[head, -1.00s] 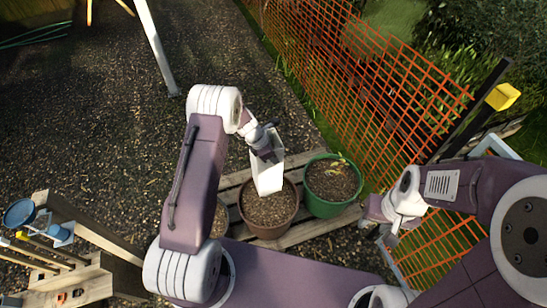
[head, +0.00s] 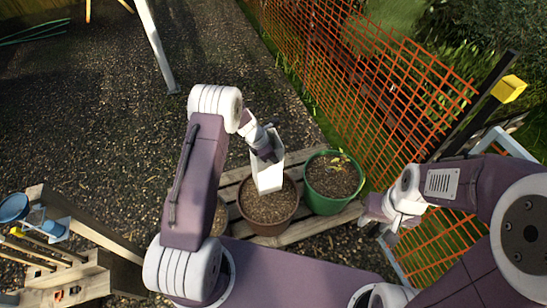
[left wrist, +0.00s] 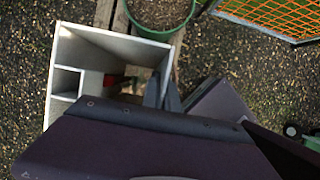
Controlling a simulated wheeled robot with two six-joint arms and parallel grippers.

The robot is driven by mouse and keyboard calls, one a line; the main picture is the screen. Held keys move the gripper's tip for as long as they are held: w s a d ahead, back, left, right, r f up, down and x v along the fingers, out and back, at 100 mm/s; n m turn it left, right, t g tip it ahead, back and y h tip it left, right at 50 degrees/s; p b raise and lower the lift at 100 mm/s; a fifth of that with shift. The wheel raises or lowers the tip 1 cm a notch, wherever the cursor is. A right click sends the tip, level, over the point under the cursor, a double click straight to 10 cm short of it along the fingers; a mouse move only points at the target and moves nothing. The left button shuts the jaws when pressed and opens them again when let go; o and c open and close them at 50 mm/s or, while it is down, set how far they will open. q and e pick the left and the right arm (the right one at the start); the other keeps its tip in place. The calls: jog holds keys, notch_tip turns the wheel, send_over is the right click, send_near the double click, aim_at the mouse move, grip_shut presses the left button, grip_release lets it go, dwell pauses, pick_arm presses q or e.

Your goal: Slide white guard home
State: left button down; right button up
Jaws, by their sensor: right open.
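The white guard (head: 270,176) is a hollow, square-sided tube in the head view, its lower end over the soil of the brown pot (head: 268,231). I cannot tell whether that end touches the soil. My left gripper (head: 265,150) is shut on the guard's upper part. In the left wrist view, I look into the open top of the guard (left wrist: 106,44), with inner dividers at its left; dark fingers (left wrist: 162,92) are at its right wall. A small red thing shows inside; what it is, I cannot tell. My right gripper (head: 377,222) is open and empty, at the right.
A green pot (head: 333,205) with a small plant stands right of the brown pot, on a wooden slatted pallet (head: 308,232). Orange mesh fence (head: 375,85) runs behind at the right. A wooden rack (head: 75,275) with tools stands at lower left.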

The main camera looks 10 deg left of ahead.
aim_at(265, 167)
pick_arm(q)
jog(key=shift+f+b, duration=2.45)
jog(key=shift+f, duration=1.15)
jog(key=shift+f+b, duration=2.5)
jog(key=shift+f, duration=0.65)
jog(key=c, duration=1.6)
grip_release()
jog(key=shift+o, duration=0.2)
jog(key=p+v, duration=0.1)
jog(key=v, duration=0.8)
jog(key=shift+p, duration=0.35)
